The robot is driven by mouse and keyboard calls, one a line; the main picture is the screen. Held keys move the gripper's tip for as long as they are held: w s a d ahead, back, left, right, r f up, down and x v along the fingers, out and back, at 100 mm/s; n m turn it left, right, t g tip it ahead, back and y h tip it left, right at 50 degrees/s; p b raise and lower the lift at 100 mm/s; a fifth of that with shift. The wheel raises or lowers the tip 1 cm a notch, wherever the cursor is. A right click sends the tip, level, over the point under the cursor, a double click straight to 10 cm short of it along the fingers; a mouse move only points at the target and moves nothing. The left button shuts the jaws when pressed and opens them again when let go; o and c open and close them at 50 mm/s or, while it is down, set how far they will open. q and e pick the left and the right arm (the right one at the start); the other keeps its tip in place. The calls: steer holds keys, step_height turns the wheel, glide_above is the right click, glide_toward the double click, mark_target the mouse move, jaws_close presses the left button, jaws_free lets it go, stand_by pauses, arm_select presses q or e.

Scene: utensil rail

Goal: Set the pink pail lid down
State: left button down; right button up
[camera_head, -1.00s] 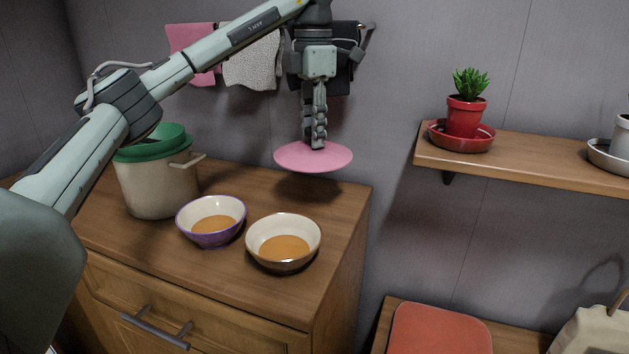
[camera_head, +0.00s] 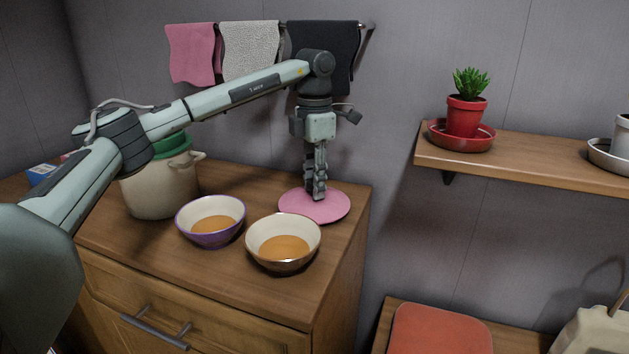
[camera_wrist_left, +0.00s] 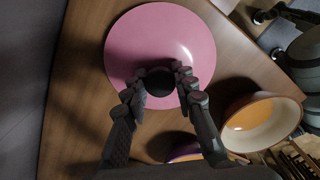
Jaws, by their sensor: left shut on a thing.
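The pink pail lid (camera_head: 322,206) is a round disc, low at the right back of the wooden cabinet top, flat and at or very near the surface. In the left wrist view the lid (camera_wrist_left: 165,40) has a dark round knob (camera_wrist_left: 159,82) at its middle. My left gripper (camera_head: 317,196) points down over the lid and is shut on the knob, a finger on each side (camera_wrist_left: 159,86). The lid's underside is hidden, so I cannot tell for sure whether it touches the wood. My right gripper is not in view.
A white-and-purple bowl (camera_head: 212,216) and a brown-and-cream bowl (camera_head: 284,238) with orange-brown contents stand left and front of the lid. A cream pot (camera_head: 160,190) with a green lid stands further left, partly behind my arm. Towels (camera_head: 250,50) hang behind. A wall shelf (camera_head: 540,162) holds potted plants.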

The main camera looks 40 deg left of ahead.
arm_select(q)
steer(key=shift+f, duration=0.15)
steer(key=c, duration=1.2)
jaws_free()
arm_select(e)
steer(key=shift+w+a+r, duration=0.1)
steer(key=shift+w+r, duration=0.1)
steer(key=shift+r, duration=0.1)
arm_select(q)
steer(key=shift+r, duration=0.4)
step_height(320, 180, up, 8)
steer(key=shift+r, duration=0.25)
step_height(320, 180, up, 3)
steer(key=shift+r+p, duration=0.1)
steer(key=shift+p, duration=0.2)
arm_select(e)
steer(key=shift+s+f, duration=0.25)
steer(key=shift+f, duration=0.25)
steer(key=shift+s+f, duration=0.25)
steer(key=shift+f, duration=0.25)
